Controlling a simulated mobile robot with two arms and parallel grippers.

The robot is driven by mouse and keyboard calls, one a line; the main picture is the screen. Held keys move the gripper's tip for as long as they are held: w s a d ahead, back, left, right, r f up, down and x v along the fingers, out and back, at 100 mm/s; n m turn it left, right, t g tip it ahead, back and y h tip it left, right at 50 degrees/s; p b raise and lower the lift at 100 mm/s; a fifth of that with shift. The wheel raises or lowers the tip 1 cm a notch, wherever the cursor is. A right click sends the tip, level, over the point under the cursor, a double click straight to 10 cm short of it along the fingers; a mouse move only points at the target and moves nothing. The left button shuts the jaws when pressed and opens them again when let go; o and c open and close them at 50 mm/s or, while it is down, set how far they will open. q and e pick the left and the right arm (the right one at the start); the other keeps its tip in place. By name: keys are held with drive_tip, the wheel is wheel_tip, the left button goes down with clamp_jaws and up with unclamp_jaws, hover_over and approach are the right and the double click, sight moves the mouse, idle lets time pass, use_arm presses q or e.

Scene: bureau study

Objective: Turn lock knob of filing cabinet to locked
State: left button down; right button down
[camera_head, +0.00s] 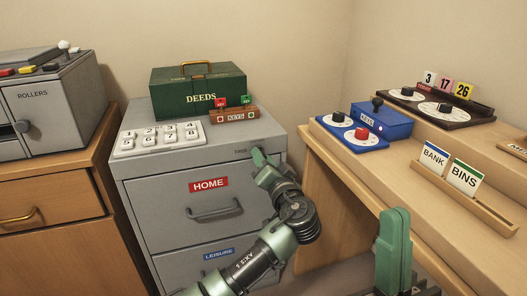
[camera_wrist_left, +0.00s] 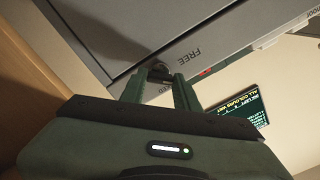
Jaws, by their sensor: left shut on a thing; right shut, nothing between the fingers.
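The grey filing cabinet (camera_head: 150,205) stands at the centre of the head view, with drawers labelled HOME and LEISURE. My left gripper (camera_head: 262,160) is at the upper right of its front face and hides the lock knob there. In the left wrist view, the dark lock knob (camera_wrist_left: 159,73) sits between the tips of my left gripper (camera_wrist_left: 158,80), which is shut on it. The word FREE (camera_wrist_left: 183,58) is beside the knob; another label ending in "ED" is partly covered by the fingers. The knob's exact angle is unclear. My right gripper (camera_head: 394,245) is shut and empty at the lower right.
A green DEEDS box (camera_head: 197,95), a numbered key panel (camera_head: 160,138) and a small brown block (camera_head: 234,116) stand on the cabinet. The wooden desk (camera_head: 345,165) on the right holds blue dial boxes (camera_head: 382,120) and a card rack (camera_head: 470,200). A wooden cabinet (camera_head: 50,190) stands left.

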drive_tip(key=w+a+f+g+h+p, duration=0.1)
drive_tip(key=w+f+g+h+p, duration=0.3)
drive_tip(key=w+f+g, duration=0.9)
use_arm(q)
drive_tip(key=shift+f+m+p, duration=0.15)
drive_tip(key=shift+m+p, duration=2.15)
drive_tip(key=shift+m, duration=2.6)
use_arm(e)
drive_tip(key=s+d+f+g+h, duration=0.2)
drive_tip(key=s+f+g, duration=0.3)
drive_tip(key=f, duration=0.4)
drive_tip(key=s+d+f+g+h, duration=0.2)
drive_tip(key=s+f+g, duration=0.4)
drive_tip(key=f, duration=0.4)
drive_tip(key=shift+s+d+f+m, duration=0.2)
drive_tip(key=shift+s+d+m, duration=0.1)
drive_tip(key=shift+s+d, duration=0.5)
drive_tip(key=shift+a, duration=0.1)
use_arm(q)
drive_tip(key=c, duration=1)
unclamp_jaws()
drive_tip(key=shift+c, duration=0.2)
